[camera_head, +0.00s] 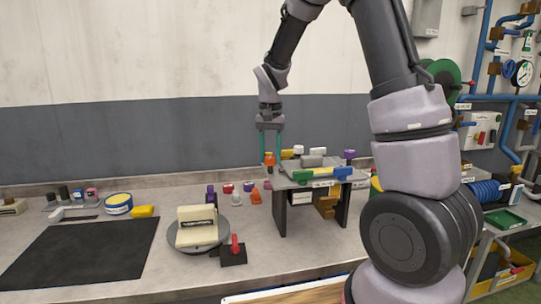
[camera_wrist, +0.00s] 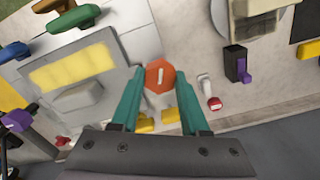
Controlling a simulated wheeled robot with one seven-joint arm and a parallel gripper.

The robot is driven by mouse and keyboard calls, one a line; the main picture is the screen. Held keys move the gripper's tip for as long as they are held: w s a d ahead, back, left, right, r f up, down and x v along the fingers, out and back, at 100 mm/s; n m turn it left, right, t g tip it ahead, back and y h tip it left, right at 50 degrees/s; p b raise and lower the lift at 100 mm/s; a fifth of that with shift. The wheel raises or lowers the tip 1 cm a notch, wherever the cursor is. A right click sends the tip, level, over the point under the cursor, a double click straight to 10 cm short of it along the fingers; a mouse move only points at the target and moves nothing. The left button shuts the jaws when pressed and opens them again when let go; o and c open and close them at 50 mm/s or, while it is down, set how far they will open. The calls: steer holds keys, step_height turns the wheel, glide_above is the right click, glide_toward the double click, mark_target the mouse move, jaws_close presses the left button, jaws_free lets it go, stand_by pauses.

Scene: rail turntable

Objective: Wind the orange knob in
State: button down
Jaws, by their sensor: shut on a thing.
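The orange knob (camera_wrist: 160,77) is a flat-faced, many-sided knob with a pale line on its face. It sits at the edge of a small raised bench (camera_head: 318,175). In the head view the orange knob (camera_head: 269,158) shows low between the teal fingers of my gripper (camera_head: 270,154), which points down from above. In the wrist view my gripper (camera_wrist: 160,82) has one finger on each side of the knob and is shut on it. The knob's shaft and underside are hidden.
The bench top carries other coloured handles, including a purple knob (camera_head: 349,154) and a green handle (camera_head: 302,176). A turntable with a beige block (camera_head: 197,226) and a red lever (camera_head: 235,245) stand to the left.

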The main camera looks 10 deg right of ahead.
mark_target(270, 157)
steer(key=m, duration=0.3)
steer(key=shift+m, duration=0.3)
steer(key=shift+w+m, duration=0.1)
steer(key=shift+m, duration=1.7)
steer(key=shift+c, duration=2)
jaws_free()
steer(key=shift+r, duration=0.15)
step_height(270, 157, up, 10)
steer(key=shift+r, duration=0.25)
